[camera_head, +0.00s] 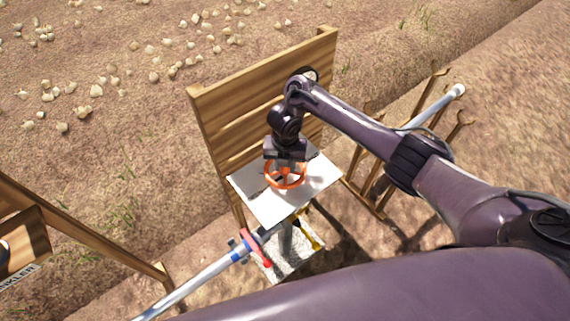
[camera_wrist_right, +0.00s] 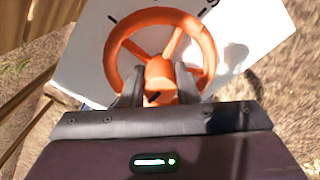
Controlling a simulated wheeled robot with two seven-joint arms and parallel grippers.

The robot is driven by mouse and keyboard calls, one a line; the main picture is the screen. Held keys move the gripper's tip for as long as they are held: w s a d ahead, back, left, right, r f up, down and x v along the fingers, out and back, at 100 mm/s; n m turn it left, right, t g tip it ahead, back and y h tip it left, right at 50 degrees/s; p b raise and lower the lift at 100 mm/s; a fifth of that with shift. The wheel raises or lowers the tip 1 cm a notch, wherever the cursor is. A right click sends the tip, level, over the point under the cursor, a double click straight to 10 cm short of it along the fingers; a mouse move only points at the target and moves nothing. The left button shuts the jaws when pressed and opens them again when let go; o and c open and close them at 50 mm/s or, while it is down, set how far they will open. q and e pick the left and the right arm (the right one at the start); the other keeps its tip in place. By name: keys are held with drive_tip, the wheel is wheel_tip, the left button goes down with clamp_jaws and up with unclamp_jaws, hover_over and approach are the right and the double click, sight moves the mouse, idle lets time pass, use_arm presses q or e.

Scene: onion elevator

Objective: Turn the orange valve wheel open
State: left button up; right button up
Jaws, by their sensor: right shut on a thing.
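The orange valve wheel (camera_head: 285,176) lies over a white panel (camera_head: 318,178) in front of a slatted wooden board. My right gripper (camera_head: 285,163) reaches down onto it from above and hides its far part. In the right wrist view the wheel (camera_wrist_right: 205,45) shows its rim, spokes and central hub (camera_wrist_right: 159,75). The two fingers of my right gripper (camera_wrist_right: 158,90) stand on either side of the hub and are shut on it. The panel (camera_wrist_right: 262,25) shows behind the wheel, with dark marks near its top edge. My left gripper is not in view.
The wooden board (camera_head: 255,85) stands behind the panel. Below the panel are a red handle (camera_head: 256,249), a yellow handle (camera_head: 307,235) and a pale pipe (camera_head: 205,273). A wooden rack (camera_head: 372,190) stands at the right. Pale onions (camera_head: 97,90) lie on the soil at the upper left.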

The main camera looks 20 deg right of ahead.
drive_tip(key=shift+r, duration=0.1)
drive_tip(key=o, duration=1)
wheel_tip(320, 180, up, 8)
drive_tip(key=p, duration=0.5)
drive_tip(key=shift+d, duration=0.1)
drive_tip(key=shift+f, duration=0.2)
